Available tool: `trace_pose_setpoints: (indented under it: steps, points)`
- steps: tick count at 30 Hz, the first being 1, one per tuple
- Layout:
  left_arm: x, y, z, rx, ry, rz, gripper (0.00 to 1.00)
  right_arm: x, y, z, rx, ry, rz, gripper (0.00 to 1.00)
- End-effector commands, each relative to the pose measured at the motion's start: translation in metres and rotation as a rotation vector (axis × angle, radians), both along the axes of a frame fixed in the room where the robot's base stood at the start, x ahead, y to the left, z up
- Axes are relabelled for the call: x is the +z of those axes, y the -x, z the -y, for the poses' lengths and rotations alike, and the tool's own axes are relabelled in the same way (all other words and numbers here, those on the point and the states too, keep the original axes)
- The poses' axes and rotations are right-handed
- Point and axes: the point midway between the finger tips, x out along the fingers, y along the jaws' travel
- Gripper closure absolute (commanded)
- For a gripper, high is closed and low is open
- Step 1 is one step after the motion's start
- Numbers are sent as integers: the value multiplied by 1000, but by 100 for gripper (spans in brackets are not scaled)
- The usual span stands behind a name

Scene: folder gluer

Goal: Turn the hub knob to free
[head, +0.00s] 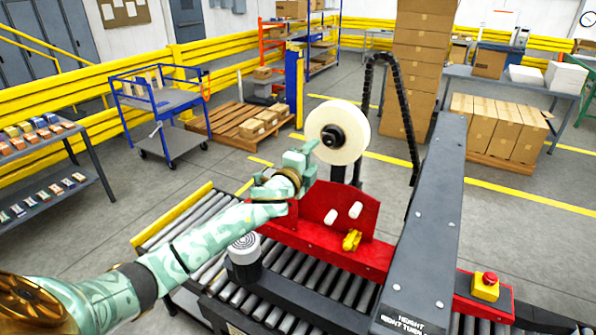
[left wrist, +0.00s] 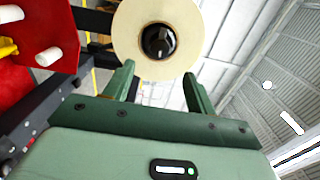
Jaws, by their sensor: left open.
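The hub knob (head: 333,137) is a black round knob at the centre of a cream tape roll (head: 351,122) on the machine. In the left wrist view the knob (left wrist: 158,41) lies ahead of the gap between my fingers, in the middle of the roll (left wrist: 185,20). My left gripper (head: 308,150) is just left of the roll in the head view. It is open and empty, with its two fingers (left wrist: 160,78) spread and apart from the knob. Markings on the knob are too small to read. My right gripper is not in view.
Below the roll is a red plate (head: 322,205) with white rollers and a yellow part (head: 352,240). A grey beam (head: 432,210) stands to the right, with a red stop button (head: 489,279) beyond it. A black cable chain (head: 412,130) arches behind the roll.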

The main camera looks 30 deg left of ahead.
Motion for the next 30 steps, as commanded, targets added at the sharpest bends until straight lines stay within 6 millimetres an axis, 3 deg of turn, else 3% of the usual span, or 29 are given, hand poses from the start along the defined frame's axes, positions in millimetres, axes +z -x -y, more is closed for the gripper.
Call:
trace_pose_setpoints:
  steps: [3, 10, 15, 30]
  points:
    - [-3, 32, 2, -3, -1, -3, 44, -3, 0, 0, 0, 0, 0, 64]
    - [-2, 71, 5, -1, 0, -2, 44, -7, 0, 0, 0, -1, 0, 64]
    - [-1, 80, 5, -1, 1, -1, 44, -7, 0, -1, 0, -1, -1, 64]
    - [0, 80, 5, -1, 6, 0, 44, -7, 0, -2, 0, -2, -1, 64]
